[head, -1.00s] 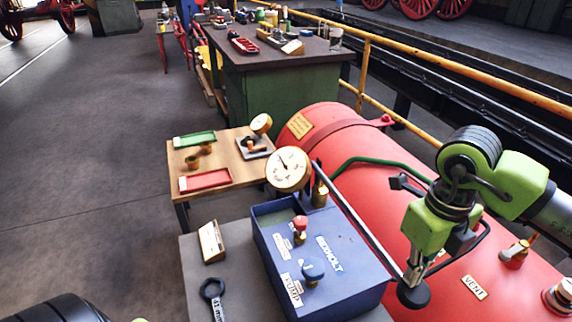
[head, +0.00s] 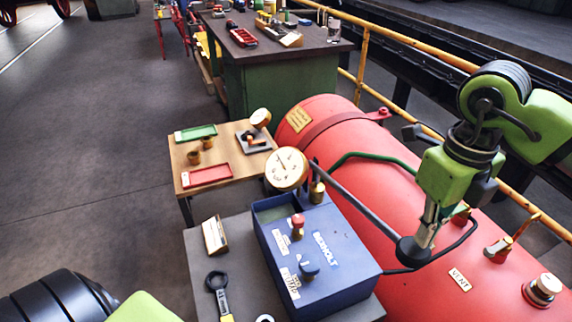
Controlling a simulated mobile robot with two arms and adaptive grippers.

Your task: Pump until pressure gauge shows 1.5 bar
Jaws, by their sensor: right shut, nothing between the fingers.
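The blue pump box (head: 335,262) stands on a grey bench, with a red knob (head: 297,222) and a dark blue knob (head: 309,268) on top. The round pressure gauge (head: 287,168) is at its far end; its needle points up and left, but the value is too small to read. The dark pump lever (head: 365,203) slopes from beside the gauge down to a black ball knob (head: 411,251). My right gripper (head: 426,232) is shut with nothing between its fingers, its tips at the ball knob, seemingly touching it. My left gripper is out of view; part of that arm shows at bottom left.
A red boiler (head: 400,200) with a VENT label and valves lies right of the pump. A wrench (head: 218,290) and small sign (head: 214,235) lie on the bench. A wooden table (head: 222,160) and a green workbench (head: 280,85) stand behind. Floor at left is clear.

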